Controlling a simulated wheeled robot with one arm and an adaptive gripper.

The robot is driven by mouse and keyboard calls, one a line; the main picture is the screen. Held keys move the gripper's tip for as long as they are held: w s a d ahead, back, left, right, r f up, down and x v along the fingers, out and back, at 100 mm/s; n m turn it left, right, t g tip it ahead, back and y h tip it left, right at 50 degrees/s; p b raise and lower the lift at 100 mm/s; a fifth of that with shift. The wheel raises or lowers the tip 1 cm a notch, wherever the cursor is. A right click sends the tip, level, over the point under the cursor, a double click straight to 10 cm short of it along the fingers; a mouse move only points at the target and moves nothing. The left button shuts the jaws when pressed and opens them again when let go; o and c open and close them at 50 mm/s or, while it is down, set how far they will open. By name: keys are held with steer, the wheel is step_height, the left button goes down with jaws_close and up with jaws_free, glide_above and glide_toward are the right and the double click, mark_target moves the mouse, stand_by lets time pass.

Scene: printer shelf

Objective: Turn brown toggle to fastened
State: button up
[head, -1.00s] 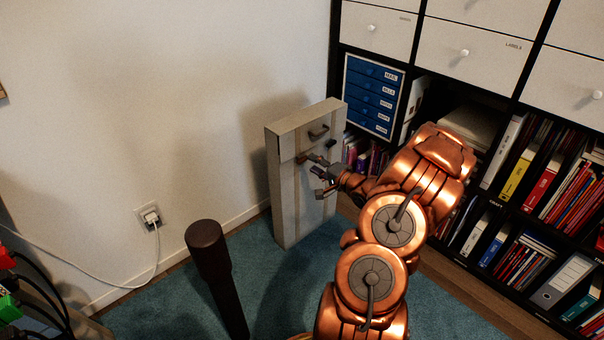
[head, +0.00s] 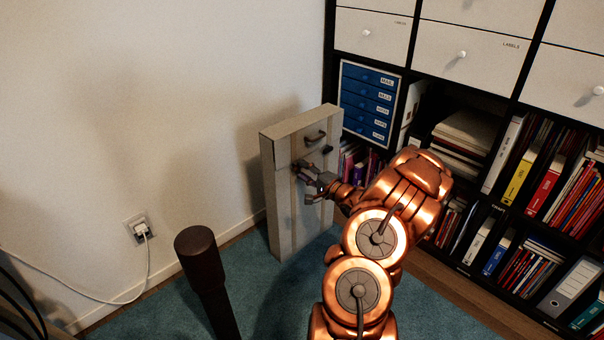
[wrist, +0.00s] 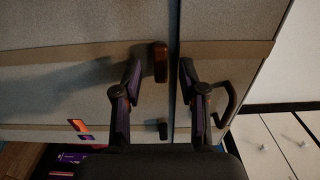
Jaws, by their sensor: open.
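The brown toggle (wrist: 160,62) sits on the front of an upright grey-beige case (head: 284,215). In the wrist view it lies lengthwise beside the case's seam, parallel to it and not across it. My gripper (wrist: 160,68) is open, with one finger to each side of the toggle; the right finger is past the seam. I cannot tell whether the left finger touches the toggle. In the head view my gripper (head: 303,172) is close to the case front and largely hides the toggle. A dark second toggle (wrist: 163,130) also lies beside the seam.
A dark carry handle (wrist: 228,102) sticks out of the case near my right finger. Shelves with binders (head: 505,155) and a blue drawer unit (head: 370,100) stand at the right. A dark brown post (head: 203,265) stands in front.

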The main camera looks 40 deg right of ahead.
steer(key=shift+w, duration=0.7)
jaws_close()
